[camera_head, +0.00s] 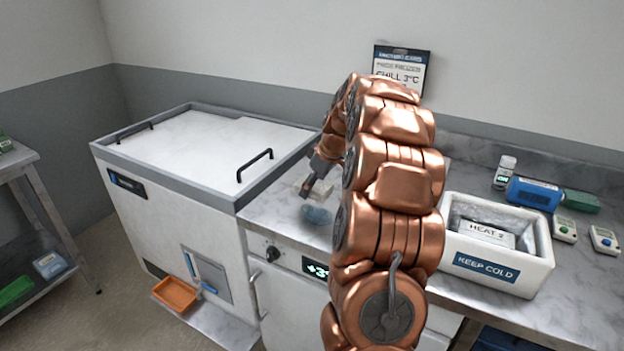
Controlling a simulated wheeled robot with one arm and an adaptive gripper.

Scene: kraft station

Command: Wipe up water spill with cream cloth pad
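My gripper (308,190) reaches down at the left end of the marble counter, beyond my copper arm. It is small and seen from the side, so I cannot tell whether it is open or shut. A pale cream patch, likely the cloth pad (292,187), shows at the counter beside the gripper; whether the gripper touches it is unclear. A bluish glossy patch, likely the water spill (318,215), lies on the counter just in front of the gripper. My arm hides the counter to the right of it.
A white chest (200,150) with black handles adjoins the counter's left side. A white "KEEP COLD" box (488,267) holding a "HEAT 2" pack (485,233) stands right of my arm. A blue device (532,194) and small meters (604,240) sit further right. An orange tray (175,295) is low at the chest.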

